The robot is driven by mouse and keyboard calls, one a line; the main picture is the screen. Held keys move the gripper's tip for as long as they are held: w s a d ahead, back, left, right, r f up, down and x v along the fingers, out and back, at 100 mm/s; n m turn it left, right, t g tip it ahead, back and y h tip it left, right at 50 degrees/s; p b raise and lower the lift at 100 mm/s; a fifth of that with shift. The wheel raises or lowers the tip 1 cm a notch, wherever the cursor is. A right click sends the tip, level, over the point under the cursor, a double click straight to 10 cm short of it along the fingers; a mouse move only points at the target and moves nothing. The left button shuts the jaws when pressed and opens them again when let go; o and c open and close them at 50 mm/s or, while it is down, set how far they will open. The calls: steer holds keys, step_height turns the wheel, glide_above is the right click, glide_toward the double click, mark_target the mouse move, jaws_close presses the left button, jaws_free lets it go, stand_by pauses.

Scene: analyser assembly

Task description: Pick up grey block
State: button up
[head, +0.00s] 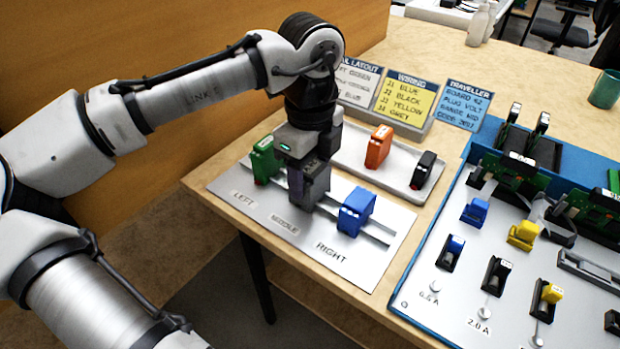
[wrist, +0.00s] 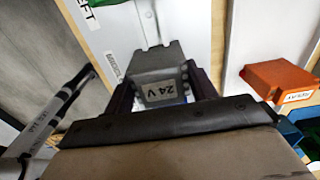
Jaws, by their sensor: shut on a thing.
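My gripper (head: 309,182) points down over the white plate with the LEFT, MIDDLE and RIGHT labels. It is shut on the grey block (wrist: 162,76), which carries a "24 V" label in the wrist view. The dark fingers stand on both sides of the block there. In the head view the fingers mostly hide the block, between the green block and the blue block. I cannot tell whether the block still touches the rail.
On the labelled plate (head: 262,212), the green block (head: 264,160) is left and the blue block (head: 356,211) right. An orange block (head: 379,147) and a black block (head: 423,170) stand on a tray behind. The blue-edged analyser board (head: 470,255) is at right; signs stand behind.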

mark_target(310, 166)
steer(key=shift+r, duration=0.15)
step_height(310, 166, up, 20)
steer(key=p, duration=0.4)
steer(key=o, duration=0.5)
steer(key=c, duration=0.5)
steer(key=shift+o, duration=0.2)
steer(key=shift+p, duration=0.3)
steer(key=shift+p, duration=0.4)
